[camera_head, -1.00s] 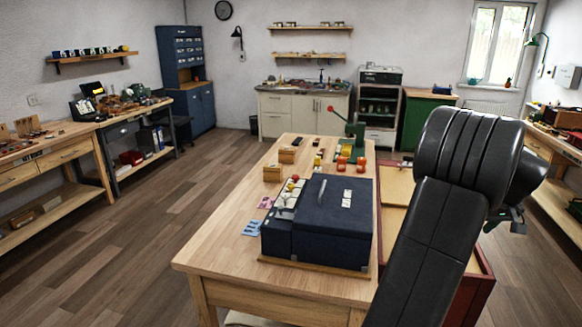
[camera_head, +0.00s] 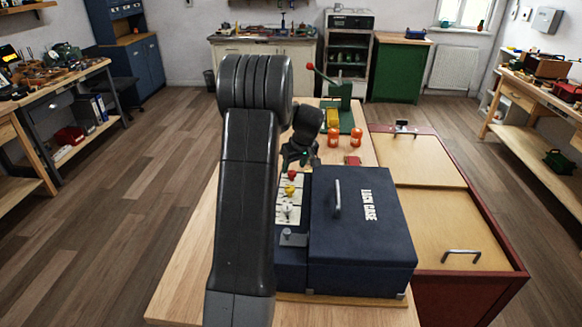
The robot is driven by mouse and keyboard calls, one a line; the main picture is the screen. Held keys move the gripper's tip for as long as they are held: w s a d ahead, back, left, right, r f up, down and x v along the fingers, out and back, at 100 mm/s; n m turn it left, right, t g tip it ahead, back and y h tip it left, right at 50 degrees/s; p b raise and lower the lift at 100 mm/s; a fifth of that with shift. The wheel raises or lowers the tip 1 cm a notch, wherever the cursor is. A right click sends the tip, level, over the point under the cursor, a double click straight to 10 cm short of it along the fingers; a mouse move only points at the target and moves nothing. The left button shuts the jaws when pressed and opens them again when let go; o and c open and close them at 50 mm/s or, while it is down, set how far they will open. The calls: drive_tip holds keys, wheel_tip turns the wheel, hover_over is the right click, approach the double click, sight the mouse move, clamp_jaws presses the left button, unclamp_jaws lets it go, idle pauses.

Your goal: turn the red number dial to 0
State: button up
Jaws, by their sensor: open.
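The red number dial (camera_head: 292,173) looks like the small red knob at the far end of the light control strip (camera_head: 281,218) on the dark blue case (camera_head: 360,235). Its digits are too small to read. A yellow knob (camera_head: 290,189) and pale knobs sit nearer on the same strip. My gripper (camera_head: 299,158) is open, small and partly hidden behind my own arm. It appears just beyond and above the red dial; I cannot tell whether it touches it.
A silver handle (camera_head: 337,198) stands up from the case lid. Orange objects (camera_head: 333,137) and a green lever press (camera_head: 340,105) stand farther back on the bench. A red-sided cabinet (camera_head: 470,292) adjoins on the right. My arm hides the bench's left middle.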

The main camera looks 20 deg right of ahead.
sight(292, 172)
drive_tip(key=shift+x, duration=1.6)
drive_tip(key=shift+s+d, duration=0.1)
drive_tip(key=c, duration=0.9)
drive_tip(key=shift+c, duration=0.2)
